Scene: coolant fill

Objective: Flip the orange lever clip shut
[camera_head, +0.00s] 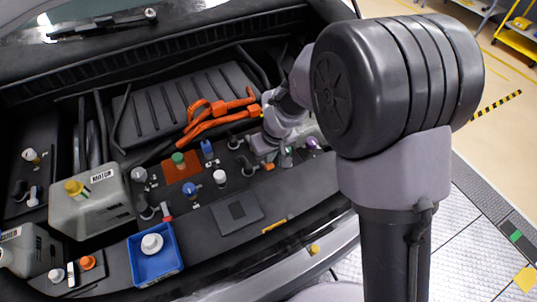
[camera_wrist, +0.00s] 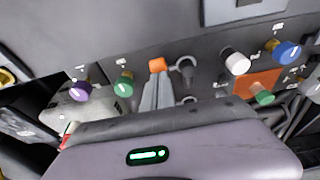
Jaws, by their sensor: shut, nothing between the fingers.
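The orange lever clip (camera_wrist: 157,65) shows as a small orange tab at the upper middle of the wrist view. It also shows in the head view (camera_head: 268,166), just below my gripper (camera_head: 263,155). In the wrist view my gripper (camera_wrist: 158,88) is shut, with its grey fingers together and nothing held. The fingertips point at the orange tab and are right beside it; I cannot tell whether they touch. The rest of the clip is hidden or too small to make out, so its lever angle is unclear.
A green cap (camera_wrist: 124,84) and a purple cap (camera_wrist: 79,91) stand left of the clip. White (camera_wrist: 236,62) and blue (camera_wrist: 287,52) caps stand to the right. A grey hook-shaped fitting (camera_wrist: 184,68) is close beside the clip. Orange cables (camera_head: 215,117) run behind my gripper.

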